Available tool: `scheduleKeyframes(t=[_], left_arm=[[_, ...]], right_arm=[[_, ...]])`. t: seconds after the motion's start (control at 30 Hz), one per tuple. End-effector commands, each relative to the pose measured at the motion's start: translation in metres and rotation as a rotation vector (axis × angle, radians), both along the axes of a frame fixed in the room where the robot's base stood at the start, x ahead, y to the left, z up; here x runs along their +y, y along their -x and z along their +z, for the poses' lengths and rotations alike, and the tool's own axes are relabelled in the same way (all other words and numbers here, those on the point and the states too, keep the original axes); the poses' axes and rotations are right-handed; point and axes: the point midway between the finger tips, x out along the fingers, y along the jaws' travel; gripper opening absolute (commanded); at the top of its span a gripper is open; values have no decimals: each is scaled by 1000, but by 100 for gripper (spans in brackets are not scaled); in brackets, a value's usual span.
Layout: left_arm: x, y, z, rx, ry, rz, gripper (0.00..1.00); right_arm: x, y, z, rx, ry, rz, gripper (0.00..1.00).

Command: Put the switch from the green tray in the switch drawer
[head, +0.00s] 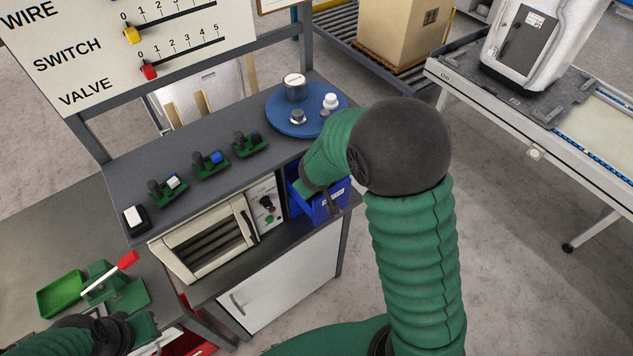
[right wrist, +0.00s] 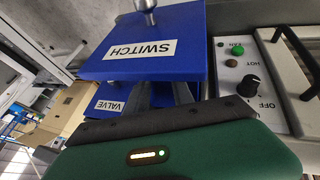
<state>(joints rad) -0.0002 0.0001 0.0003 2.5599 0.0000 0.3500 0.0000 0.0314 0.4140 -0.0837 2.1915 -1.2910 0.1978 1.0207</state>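The green tray (head: 60,294) is at the lower left in the head view, and I see no switch in it. My left gripper is at the bottom left edge, its fingers not clearly visible. The blue switch drawer (right wrist: 150,45), labelled SWITCH, is at the top of the right wrist view with a metal knob at its upper edge. My right gripper (right wrist: 165,93) reaches to the blue drawers. Its two dark fingers show a gap, but their tips are hidden by the SWITCH drawer, so I cannot tell whether they hold anything.
A green fixture with a red-handled lever (head: 115,280) stands beside the tray. Several small devices line the grey shelf, with a blue round plate (head: 276,122) at its right. An oven (head: 205,240) is below.

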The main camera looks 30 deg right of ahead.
Motion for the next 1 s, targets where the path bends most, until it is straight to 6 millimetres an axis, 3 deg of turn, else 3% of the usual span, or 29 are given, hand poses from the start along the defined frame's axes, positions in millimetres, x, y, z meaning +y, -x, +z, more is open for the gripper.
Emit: scheduleKeyframes(t=[0.1, 0.43, 0.57, 0.8, 1.0], left_arm=[[0, 0, 0, 0, 0, 0, 0], [0, 0, 9, 0, 0, 1, 0], [0, 0, 20, 0, 0, 0, 0], [0, 0, 40, 0, 0, 0, 0], [0, 0, 46, 0, 0, 0, 0]], right_arm=[[1, 0, 0, 0, 0, 1, 45], [0, 0, 8, 0, -1, 0, 45], [5, 7, 30, -5, -2, -1, 45], [22, 35, 86, -6, -1, 0, 45], [31, 48, 109, -1, -1, 2, 45]])
